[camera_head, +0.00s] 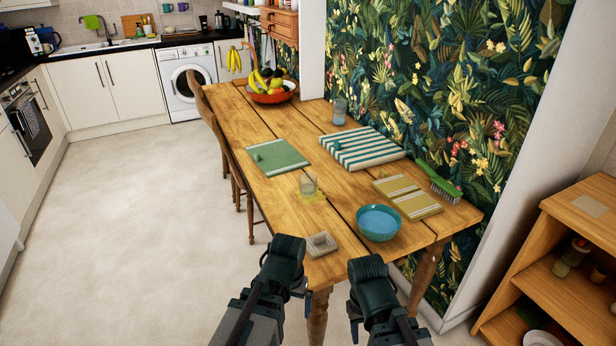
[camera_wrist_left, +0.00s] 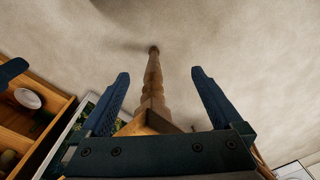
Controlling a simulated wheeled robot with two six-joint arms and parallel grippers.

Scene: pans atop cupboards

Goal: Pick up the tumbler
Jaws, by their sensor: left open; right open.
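A clear tumbler-like glass (camera_head: 308,184) stands on the wooden table (camera_head: 335,240), near its left side, with a yellowish patch around its base. A second, bluish glass (camera_head: 340,111) stands further back by the wallpapered wall; I cannot tell which one is the tumbler. My left gripper (camera_head: 284,268) is at the table's near end, in front of both glasses. In the left wrist view its fingers (camera_wrist_left: 160,76) are open and empty, pointing at the floor and a table leg (camera_wrist_left: 152,85). My right gripper (camera_head: 366,285) is beside it to the right, open and empty.
Wooden shelves (camera_head: 570,290) stand right; floor is clear left.

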